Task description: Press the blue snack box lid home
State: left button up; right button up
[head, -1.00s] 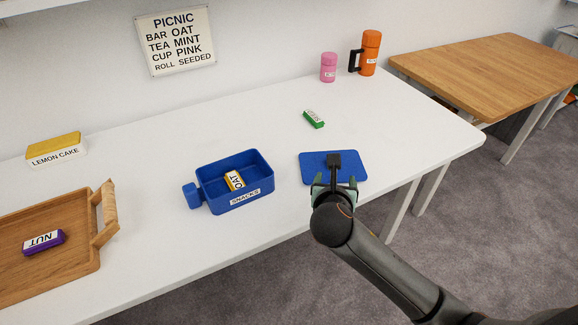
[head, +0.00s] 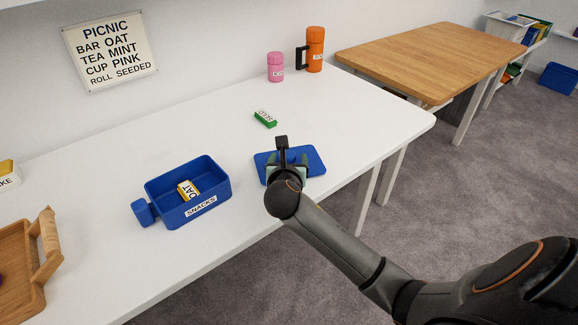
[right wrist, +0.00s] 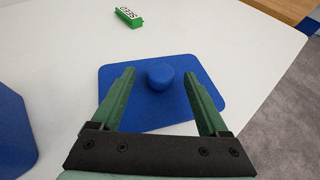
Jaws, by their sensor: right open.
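The blue snack box (head: 213,187) stands open on the white table, with a yellow OAT bar (head: 187,189) inside and a SNACKS label on its front. Its flat blue lid (head: 312,163) lies on the table to the right of the box. In the right wrist view the lid (right wrist: 120,92) shows a round blue knob (right wrist: 160,75) in its middle. My right gripper (head: 287,168) is over the lid. Its green fingers (right wrist: 163,85) are open, one on either side of the knob, and hold nothing. My left gripper is not in view.
A green bar (head: 265,119) lies behind the lid. A pink cup (head: 276,68) and an orange flask (head: 315,50) stand at the back. A wooden tray (head: 22,285) is at the left. The table between box and lid is clear.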

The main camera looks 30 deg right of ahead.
aim_at(289, 157)
jog(key=x, duration=0.3)
jog(key=shift+w+d+b, duration=0.1)
jog(key=shift+d+b, duration=0.05)
jog(key=shift+b, duration=0.15)
jog(key=shift+r, duration=0.1)
jog(key=shift+c, duration=0.3)
grip_shut()
